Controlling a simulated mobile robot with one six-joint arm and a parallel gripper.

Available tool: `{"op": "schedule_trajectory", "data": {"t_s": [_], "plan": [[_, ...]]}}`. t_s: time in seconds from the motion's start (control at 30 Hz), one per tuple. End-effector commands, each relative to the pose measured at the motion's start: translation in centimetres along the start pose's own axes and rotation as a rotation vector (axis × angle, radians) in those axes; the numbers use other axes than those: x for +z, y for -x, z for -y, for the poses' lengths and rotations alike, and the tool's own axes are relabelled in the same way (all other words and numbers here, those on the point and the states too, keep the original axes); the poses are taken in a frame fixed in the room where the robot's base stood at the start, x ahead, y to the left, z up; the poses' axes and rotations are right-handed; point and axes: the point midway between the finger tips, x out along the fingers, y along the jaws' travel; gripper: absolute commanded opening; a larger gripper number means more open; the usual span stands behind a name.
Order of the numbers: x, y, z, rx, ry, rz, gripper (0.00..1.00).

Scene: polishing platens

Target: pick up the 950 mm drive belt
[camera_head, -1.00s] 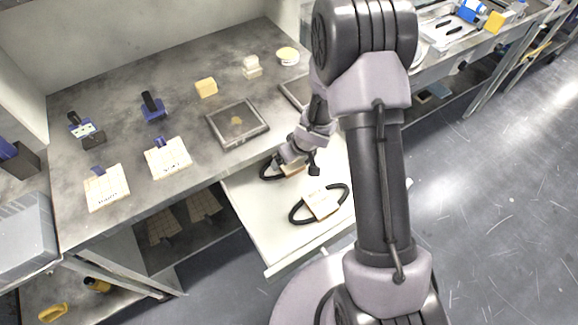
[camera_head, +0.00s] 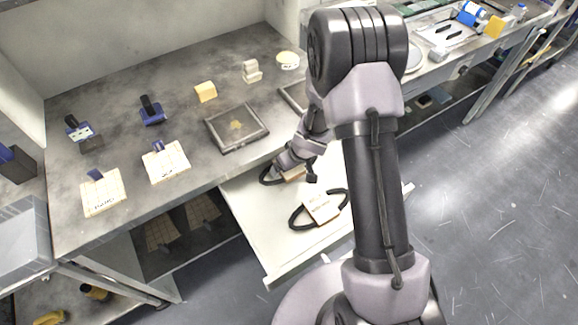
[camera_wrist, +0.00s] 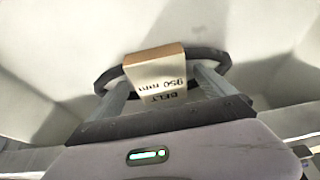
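The 950 mm drive belt (camera_wrist: 220,58) is a black loop around a tan block with a pale label reading "BELT 950 mm" (camera_wrist: 158,78), upside down in the wrist view. In the head view this belt (camera_head: 266,174) lies at the back of the open white drawer, partly hidden by my gripper (camera_head: 290,165). In the wrist view my gripper (camera_wrist: 163,82) has its fingers apart, one on each side of the labelled block. A gap seems to show at the right finger; contact is hard to tell.
A second black belt with a labelled block (camera_head: 320,208) lies nearer the front of the drawer (camera_head: 265,225). The grey worktop (camera_head: 120,90) above carries a dark square tray (camera_head: 237,145), blue-handled tools and pale labelled pads. Open floor lies to the right.

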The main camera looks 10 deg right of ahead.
Motion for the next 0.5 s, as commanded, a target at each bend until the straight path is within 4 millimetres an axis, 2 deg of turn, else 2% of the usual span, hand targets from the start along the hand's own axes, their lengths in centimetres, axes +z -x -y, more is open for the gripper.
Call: {"op": "schedule_trajectory", "data": {"t_s": [0.03, 0.37, 0.4, 0.5], "plan": [[0.0, 0.01, 0.0, 0.0, 0.0, 0.0, 0.86], [0.0, 0.01, 0.0, 0.0, 0.0, 0.0, 0.21], [-0.02, 0.02, -0.01, 0.0, 0.0, -0.001, 0.18], [-0.02, 0.02, -0.01, 0.0, 0.0, -0.001, 0.18]]}}
